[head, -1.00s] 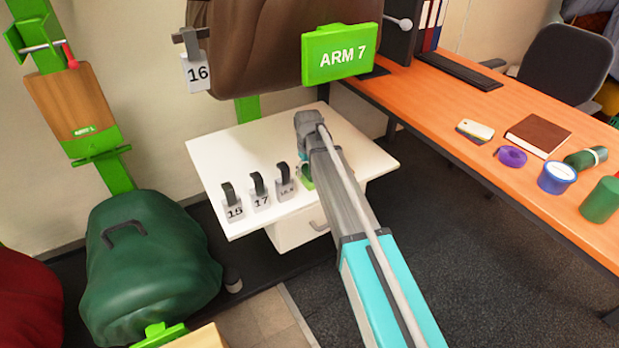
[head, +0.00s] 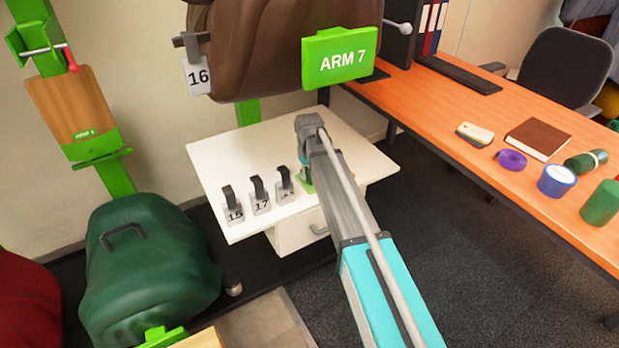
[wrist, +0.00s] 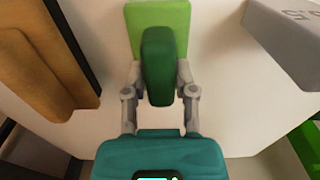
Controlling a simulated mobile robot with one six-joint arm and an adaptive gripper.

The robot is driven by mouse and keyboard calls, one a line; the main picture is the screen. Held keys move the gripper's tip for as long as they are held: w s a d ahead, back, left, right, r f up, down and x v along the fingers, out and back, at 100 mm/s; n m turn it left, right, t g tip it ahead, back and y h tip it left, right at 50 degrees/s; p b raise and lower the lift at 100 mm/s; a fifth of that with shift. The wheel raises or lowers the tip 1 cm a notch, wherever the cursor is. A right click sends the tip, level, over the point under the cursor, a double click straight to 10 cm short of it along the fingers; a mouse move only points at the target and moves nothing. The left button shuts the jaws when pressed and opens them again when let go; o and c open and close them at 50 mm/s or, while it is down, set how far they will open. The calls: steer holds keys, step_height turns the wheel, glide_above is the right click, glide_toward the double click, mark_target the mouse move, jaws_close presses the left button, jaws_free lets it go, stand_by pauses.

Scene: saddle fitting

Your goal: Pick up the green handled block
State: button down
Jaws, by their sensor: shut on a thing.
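The green handled block (wrist: 140,22) shows in the wrist view as a light green body with a dark green handle (wrist: 158,65). My gripper (wrist: 159,78) has one finger on each side of that handle and is shut on it. In the head view my arm covers most of the gripper and block, and only a bit of green (head: 306,184) shows beside the arm, over the white table (head: 225,150). I cannot tell whether the block touches the table.
Grey blocks marked 15 (head: 233,211) and 17 (head: 260,202), and a third small block (head: 285,192), stand to the left. A brown saddle with the ARM 7 sign (head: 340,57) hangs above the back of the table. The orange desk (head: 450,125) is at right.

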mark_target(308, 172)
steer(key=shift+r, duration=0.1)
step_height(308, 172, up, 10)
steer(key=p, duration=1)
stand_by(0.6)
steer(key=c, duration=1.1)
jaws_free()
steer(key=shift+c, duration=0.2)
jaws_close()
steer(key=shift+d, duration=0.1)
